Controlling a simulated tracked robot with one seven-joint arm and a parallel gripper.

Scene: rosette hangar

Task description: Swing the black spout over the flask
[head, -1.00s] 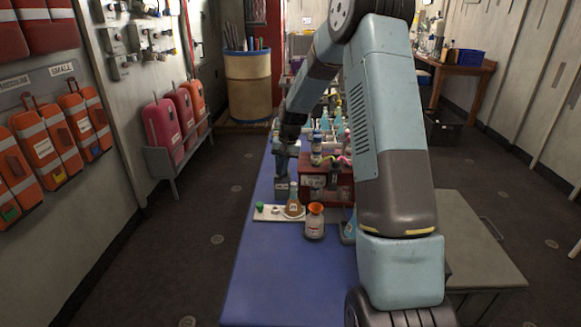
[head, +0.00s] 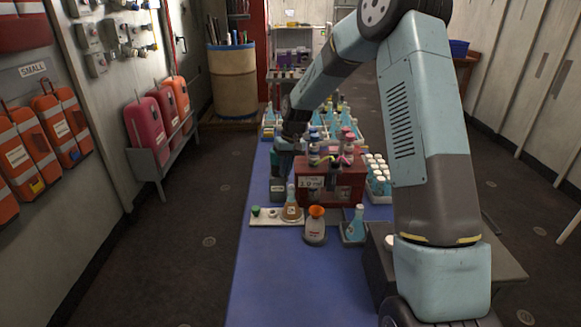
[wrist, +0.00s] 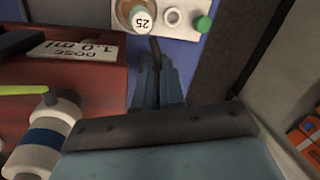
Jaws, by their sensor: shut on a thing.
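The flask (head: 291,208), with amber liquid, stands upright on a small white holder (head: 264,217) in front of the red dispenser box (head: 345,185). The wrist view shows the flask from above, marked 25 (wrist: 141,18). My gripper (wrist: 158,78) is beside the box, on the left in the head view (head: 279,188). Its fingers are closed around a thin black piece, which looks like the black spout (wrist: 155,48). The spout's tip shows beyond the fingers, short of the flask in the picture. Its other end is hidden by my gripper.
A green cap (wrist: 203,24) sits on the holder. An orange-topped bottle (head: 315,228) and a blue flask (head: 354,226) stand close by. Vial racks (head: 380,185) stand behind and right. The blue bench front (head: 285,285) is clear.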

